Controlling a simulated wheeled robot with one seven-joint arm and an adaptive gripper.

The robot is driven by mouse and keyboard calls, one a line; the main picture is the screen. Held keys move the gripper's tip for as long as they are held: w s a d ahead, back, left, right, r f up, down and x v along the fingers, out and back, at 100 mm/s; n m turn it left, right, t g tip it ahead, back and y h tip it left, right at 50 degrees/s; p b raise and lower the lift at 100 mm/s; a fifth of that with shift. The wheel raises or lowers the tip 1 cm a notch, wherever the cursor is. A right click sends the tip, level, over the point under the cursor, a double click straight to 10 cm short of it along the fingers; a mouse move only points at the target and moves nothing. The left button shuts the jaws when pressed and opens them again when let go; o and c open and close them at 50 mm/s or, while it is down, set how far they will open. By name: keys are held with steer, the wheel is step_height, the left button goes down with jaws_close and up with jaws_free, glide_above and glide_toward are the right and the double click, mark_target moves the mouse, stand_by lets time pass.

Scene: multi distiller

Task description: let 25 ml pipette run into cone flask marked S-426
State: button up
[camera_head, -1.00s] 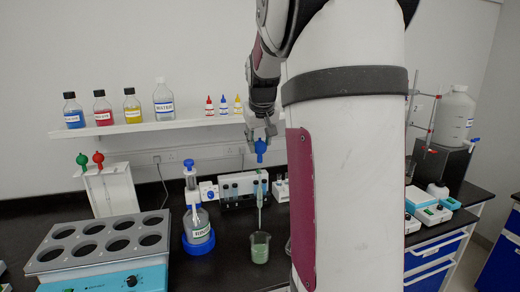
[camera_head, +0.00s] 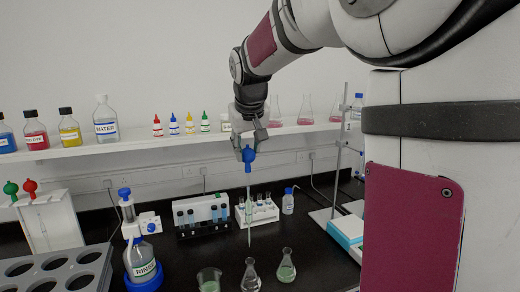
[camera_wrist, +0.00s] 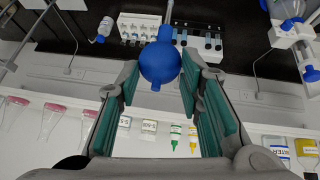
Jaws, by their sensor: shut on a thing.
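My gripper (camera_head: 248,140) is shut on the blue bulb (camera_head: 248,157) of the pipette, in front of the shelf. The pipette (camera_head: 248,205) hangs upright, with pale green liquid in its glass. Its tip is above a clear cone flask (camera_head: 251,278), apart from it. A second cone flask (camera_head: 286,268) with a little green liquid stands to the right. No mark is legible on either. In the wrist view the bulb (camera_wrist: 160,64) sits between the finger pads (camera_wrist: 158,100); most of the glass is hidden behind it.
A beaker (camera_head: 209,279) of green liquid stands left of the flasks. Behind are vial racks (camera_head: 202,220). The shelf (camera_head: 80,147) holds bottles and several pinkish flasks (camera_head: 305,108).

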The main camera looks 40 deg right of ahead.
mark_target(248, 160)
step_height(248, 160, down, 2)
steer(key=shift+d+f+b, duration=0.1)
steer(key=shift+d+b, duration=0.05)
steer(key=shift+b, duration=0.3)
steer(key=shift+f+b, duration=0.4)
steer(key=shift+f, duration=0.75)
steer(key=shift+o, duration=0.7)
jaws_close()
stand_by(0.8)
